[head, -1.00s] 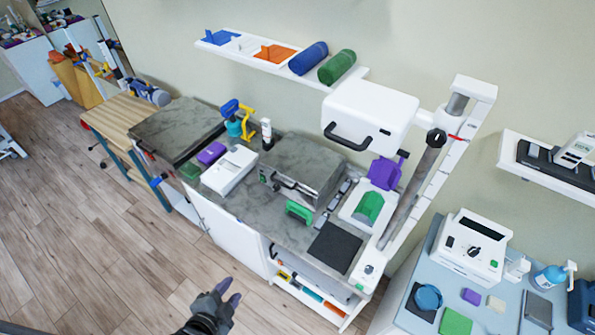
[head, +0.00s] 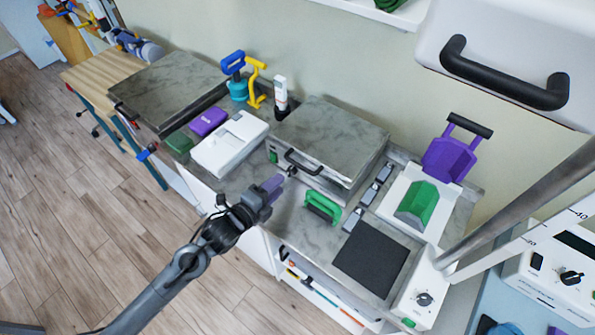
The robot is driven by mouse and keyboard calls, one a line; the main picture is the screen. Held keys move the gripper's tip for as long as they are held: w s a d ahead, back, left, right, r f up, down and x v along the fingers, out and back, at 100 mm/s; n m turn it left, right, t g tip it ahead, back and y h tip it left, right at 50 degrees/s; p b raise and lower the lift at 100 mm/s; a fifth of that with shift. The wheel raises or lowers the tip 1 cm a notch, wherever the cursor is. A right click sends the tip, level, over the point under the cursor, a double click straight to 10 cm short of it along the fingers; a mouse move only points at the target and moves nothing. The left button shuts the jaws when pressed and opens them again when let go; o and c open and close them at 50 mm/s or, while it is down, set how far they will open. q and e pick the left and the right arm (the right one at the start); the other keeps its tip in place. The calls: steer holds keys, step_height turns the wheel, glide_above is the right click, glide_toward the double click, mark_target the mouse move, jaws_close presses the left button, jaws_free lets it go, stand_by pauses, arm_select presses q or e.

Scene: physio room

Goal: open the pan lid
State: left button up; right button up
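The pan looks like a grey box with a marble-patterned lid (head: 332,132), standing in the middle of the counter. The lid lies flat and closed. A black bar handle (head: 303,163) sits on its front side. My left gripper (head: 276,188) is just in front and to the left of the handle, with its purple fingers pointing towards it. The two fingertips look slightly apart with nothing between them. The gripper does not appear to touch the handle, though the depth is hard to judge. My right gripper is not in view.
Left of the pan are a white box (head: 230,145), a purple block (head: 208,121) and a blue-yellow clamp (head: 243,80). A green handle (head: 322,208) stands in front of it. A black mat (head: 371,258) lies at right. A white unit with a black handle (head: 505,72) hangs upper right.

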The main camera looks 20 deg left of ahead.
arm_select(q)
steer(key=x, duration=1)
jaws_close()
